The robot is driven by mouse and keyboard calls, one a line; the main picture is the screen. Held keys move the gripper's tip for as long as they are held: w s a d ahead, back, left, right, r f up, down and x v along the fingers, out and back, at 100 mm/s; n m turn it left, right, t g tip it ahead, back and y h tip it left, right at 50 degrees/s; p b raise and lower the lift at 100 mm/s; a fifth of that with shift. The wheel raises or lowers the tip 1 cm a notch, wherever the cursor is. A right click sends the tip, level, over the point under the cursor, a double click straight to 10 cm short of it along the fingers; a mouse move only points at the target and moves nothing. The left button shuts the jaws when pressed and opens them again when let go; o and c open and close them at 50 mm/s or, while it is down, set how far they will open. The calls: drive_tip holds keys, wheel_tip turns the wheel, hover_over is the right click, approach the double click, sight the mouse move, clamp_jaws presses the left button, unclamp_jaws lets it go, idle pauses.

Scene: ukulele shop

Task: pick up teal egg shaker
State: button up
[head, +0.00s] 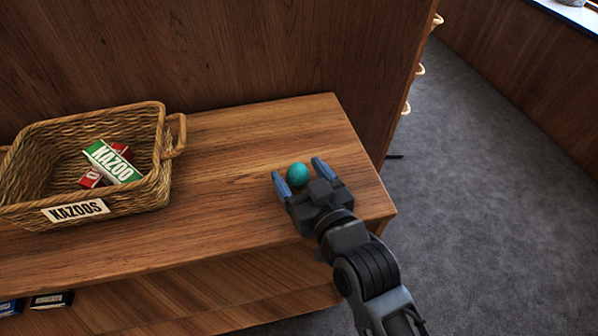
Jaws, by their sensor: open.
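The teal egg shaker (297,174) lies on the wooden counter (235,140) near its right end. My gripper (299,172) is open, with one blue fingertip on the left of the shaker and the other on its right. The shaker sits between the two fingers, near their tips. I cannot tell whether either finger touches it. The lower part of the shaker, toward the gripper's palm, is partly hidden by the gripper.
A wicker basket (40,192) labelled KAZOOS, holding a green-and-white box (113,162) and red boxes, stands on the counter's left. A wood panel (215,50) rises behind the counter. Grey carpet floor (480,200) is open to the right. Small boxes lie on a lower shelf.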

drive_tip(key=shift+w+a+f, duration=0.15)
drive_tip(key=shift+w+a, duration=0.1)
drive_tip(key=shift+w, duration=0.2)
drive_tip(key=c, duration=1)
drive_tip(key=shift+c, duration=0.2)
